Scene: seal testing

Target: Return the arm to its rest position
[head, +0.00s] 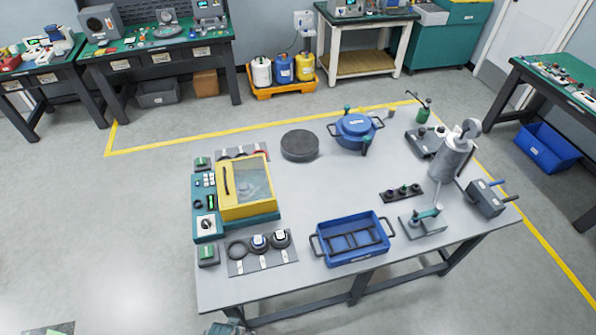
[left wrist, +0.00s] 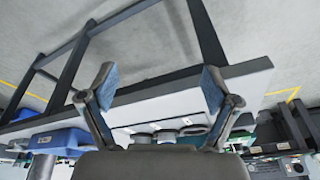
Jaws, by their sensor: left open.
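My left gripper (left wrist: 160,84) is open in the left wrist view, its two blue-padded fingers spread wide with nothing between them. Behind the fingers is the front edge of the grey worktable (left wrist: 150,98), seen upside down from close by. The worktable (head: 300,205) shows whole in the head view. Only a small dark piece, perhaps of my left arm, shows at the bottom edge of the head view, below the table's front left corner. My right gripper is in neither view.
On the table are a yellow-lidded test box (head: 226,212), a blue tray (head: 327,253), a blue round pot (head: 352,133), a dark disc (head: 300,146) and a grey holder plate (head: 238,268) with round parts. A grey cylinder (head: 452,158) stands at right. Floor is clear in front.

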